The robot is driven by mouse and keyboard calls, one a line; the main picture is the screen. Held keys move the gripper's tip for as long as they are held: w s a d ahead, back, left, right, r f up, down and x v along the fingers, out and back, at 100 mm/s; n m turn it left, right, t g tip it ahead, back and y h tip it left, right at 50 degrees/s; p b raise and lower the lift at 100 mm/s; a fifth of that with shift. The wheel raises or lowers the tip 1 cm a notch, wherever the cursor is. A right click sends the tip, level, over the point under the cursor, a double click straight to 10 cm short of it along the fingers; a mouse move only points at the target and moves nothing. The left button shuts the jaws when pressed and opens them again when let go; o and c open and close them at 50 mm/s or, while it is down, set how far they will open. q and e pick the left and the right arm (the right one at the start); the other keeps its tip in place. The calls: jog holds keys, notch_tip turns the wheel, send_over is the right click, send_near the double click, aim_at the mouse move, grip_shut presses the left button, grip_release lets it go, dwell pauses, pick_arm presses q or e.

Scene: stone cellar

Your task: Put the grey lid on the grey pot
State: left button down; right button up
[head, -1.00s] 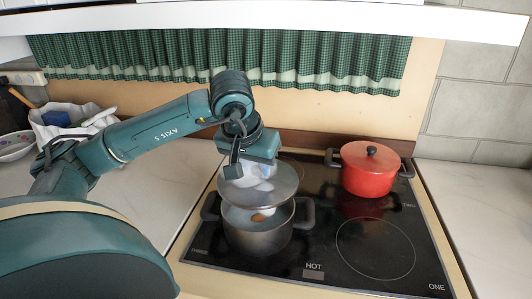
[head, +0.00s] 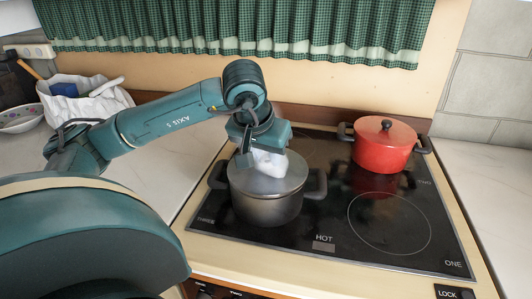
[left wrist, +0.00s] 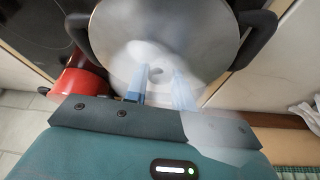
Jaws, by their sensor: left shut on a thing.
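The grey pot (head: 267,208) stands on the left part of the black hob, with a dark handle on each side. The grey lid (head: 283,181) lies over its mouth and looks level; whether it is fully seated I cannot tell. My left gripper (head: 268,164) reaches down from above and is shut on the lid's knob, which its fingers largely hide. In the left wrist view the lid (left wrist: 112,35) fills the top middle, with the gripper's pale fingers (left wrist: 158,88) at its centre. My right gripper is not in view.
A red pot (head: 383,150) with its own lid stands at the back right of the hob (head: 330,215). A white bag (head: 85,100) and a bowl (head: 18,118) are on the left counter. The front right ring is clear.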

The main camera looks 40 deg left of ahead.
pick_arm(q)
jog(key=shift+f, duration=0.3)
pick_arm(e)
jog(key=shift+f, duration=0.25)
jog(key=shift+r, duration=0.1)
pick_arm(q)
jog(key=c, duration=1.1)
grip_release()
jog(key=p+v, duration=0.1)
jog(key=v, duration=1.2)
jog(key=shift+d+r+p, duration=0.1)
jog(key=shift+p, duration=0.2)
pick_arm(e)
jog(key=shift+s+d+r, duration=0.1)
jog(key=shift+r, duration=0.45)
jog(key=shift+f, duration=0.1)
